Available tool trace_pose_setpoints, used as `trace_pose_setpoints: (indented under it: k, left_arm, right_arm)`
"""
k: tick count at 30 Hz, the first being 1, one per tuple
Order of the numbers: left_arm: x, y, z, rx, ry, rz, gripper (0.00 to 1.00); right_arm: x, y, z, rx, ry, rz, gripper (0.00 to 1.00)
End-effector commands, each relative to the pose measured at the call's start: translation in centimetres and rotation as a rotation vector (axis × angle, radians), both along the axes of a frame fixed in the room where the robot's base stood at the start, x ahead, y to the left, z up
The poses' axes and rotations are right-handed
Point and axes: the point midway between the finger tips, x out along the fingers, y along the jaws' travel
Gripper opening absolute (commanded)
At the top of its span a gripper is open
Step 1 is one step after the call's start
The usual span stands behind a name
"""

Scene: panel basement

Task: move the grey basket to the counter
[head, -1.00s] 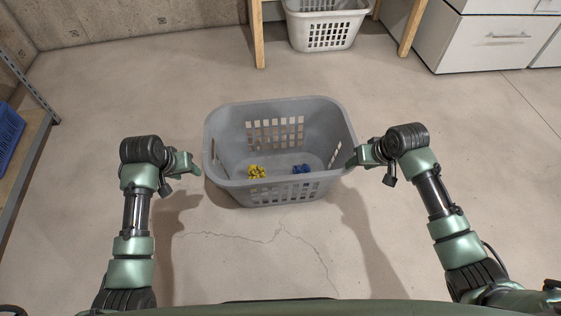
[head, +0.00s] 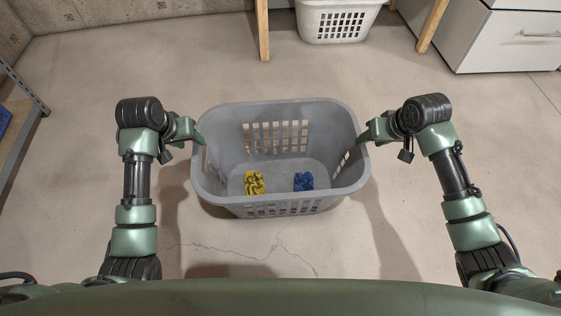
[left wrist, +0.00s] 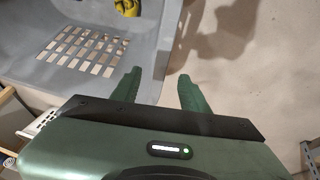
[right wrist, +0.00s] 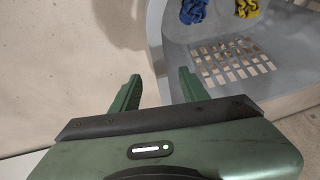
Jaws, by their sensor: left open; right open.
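The grey basket (head: 280,210) stands upright in the middle of the head view, between my two arms. A yellow bundle (head: 254,182) and a blue bundle (head: 303,181) lie on its bottom. My left gripper (head: 198,136) is open at the basket's left rim. In the left wrist view, its fingers (left wrist: 157,85) are apart, with the basket's edge between them. My right gripper (head: 365,136) is open at the right rim. In the right wrist view, its fingers (right wrist: 160,90) are also spread at the basket's edge. I cannot tell whether the basket touches the floor. No counter is recognisable.
A white basket (head: 338,22) stands at the back between wooden legs (head: 263,30). A white drawer cabinet (head: 510,45) is at the back right. A metal shelf (head: 25,90) is at the left edge. The cracked concrete floor (head: 100,85) around the grey basket is clear.

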Motion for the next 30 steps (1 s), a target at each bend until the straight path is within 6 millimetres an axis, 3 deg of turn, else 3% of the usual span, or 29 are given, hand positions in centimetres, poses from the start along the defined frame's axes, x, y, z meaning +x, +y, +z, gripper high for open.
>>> trace_pose_setpoints:
  k: [8,21,30]
  left_arm:
    - [0.3,-0.1,-0.8,-0.001,0.001,0.0,0.45]
    - [2.7,-0.7,-6.3,-0.001,0.001,0.0,0.45]
    - [3.1,-0.8,-7.2,0.0,0.0,0.0,0.45]
  right_arm:
    - [0.3,0.2,-0.8,0.001,0.002,-0.001,0.45]
    - [2.5,1.2,-6.3,0.001,0.002,-0.001,0.45]
    - [2.9,1.3,-7.2,0.0,0.0,0.0,0.45]
